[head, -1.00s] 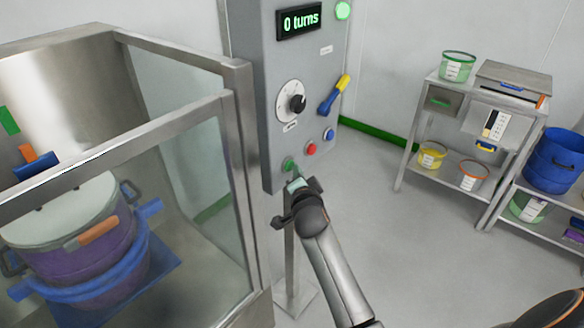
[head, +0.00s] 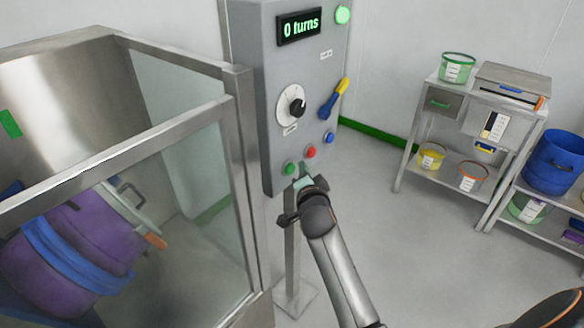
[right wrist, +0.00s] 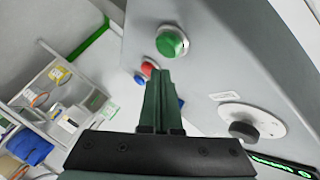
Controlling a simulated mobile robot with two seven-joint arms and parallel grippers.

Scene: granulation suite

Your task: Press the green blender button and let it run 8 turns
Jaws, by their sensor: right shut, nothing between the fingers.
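The green button (head: 290,168) sits at the lower left of the grey control panel (head: 270,110). It shows large in the right wrist view (right wrist: 172,41). My right gripper (head: 304,176) is shut and empty, just below and right of the green button in the head view, with a visible gap to it. Its closed fingertips (right wrist: 162,80) point toward the button in the wrist view. The display (head: 299,27) reads "0 turns". The purple blender drum (head: 75,250) with blue bands is tilted inside the guard enclosure. My left gripper is not in view.
A red button (head: 310,152) and a blue button (head: 330,137) sit right of the green one. A dial (head: 291,105) and a blue-yellow handle (head: 333,98) are above. A green lamp (head: 342,14) is lit. The guard frame (head: 240,170) stands left; shelves (head: 447,165) stand right.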

